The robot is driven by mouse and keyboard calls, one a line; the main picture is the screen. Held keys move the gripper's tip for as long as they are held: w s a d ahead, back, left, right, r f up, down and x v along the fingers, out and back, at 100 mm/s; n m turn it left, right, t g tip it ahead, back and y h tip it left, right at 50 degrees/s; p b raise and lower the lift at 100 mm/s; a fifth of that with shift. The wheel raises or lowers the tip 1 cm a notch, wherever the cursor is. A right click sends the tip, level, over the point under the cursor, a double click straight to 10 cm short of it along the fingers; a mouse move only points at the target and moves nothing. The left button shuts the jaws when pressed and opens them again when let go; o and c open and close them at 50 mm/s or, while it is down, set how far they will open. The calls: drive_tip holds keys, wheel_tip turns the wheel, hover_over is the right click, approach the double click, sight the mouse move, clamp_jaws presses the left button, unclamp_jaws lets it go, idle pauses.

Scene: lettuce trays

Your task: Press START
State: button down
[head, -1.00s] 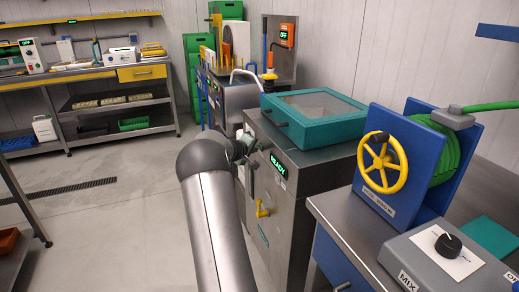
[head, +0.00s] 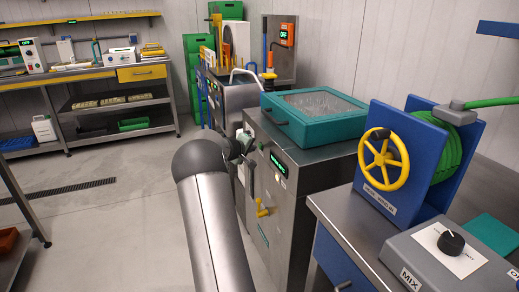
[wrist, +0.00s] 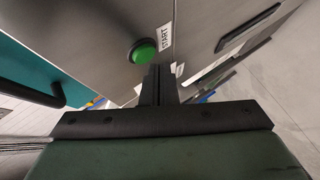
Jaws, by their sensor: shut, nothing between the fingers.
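The green round START button (wrist: 142,52) is on a steel panel in the wrist view, with a white START label (wrist: 165,42) beside it. My gripper (wrist: 159,72) is shut and empty, its fingertips just below and to the right of the button. I cannot tell whether they touch it. In the head view my gripper (head: 245,143) is at the front of the steel machine (head: 310,190), partly hidden by my arm, and the button is not visible. The machine has a teal lid (head: 273,110), which is closed, and a lit green display (head: 278,165) too small to read.
A yellow tap handle (head: 262,208) sticks out of the machine's front below the display. A blue hose reel with a yellow wheel (head: 384,161) and a MIX control box (head: 445,262) stand on the right bench.

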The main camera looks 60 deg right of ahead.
drive_tip(key=shift+w+a, duration=0.1)
drive_tip(key=shift+a, duration=0.05)
drive_tip(key=w+a, duration=0.1)
drive_tip(key=a+b, duration=0.1)
drive_tip(key=w+a, duration=0.1)
drive_tip(key=a, duration=0.1)
drive_tip(key=shift+w+b, duration=0.3)
drive_tip(key=shift+b, duration=0.05)
idle(0.9)
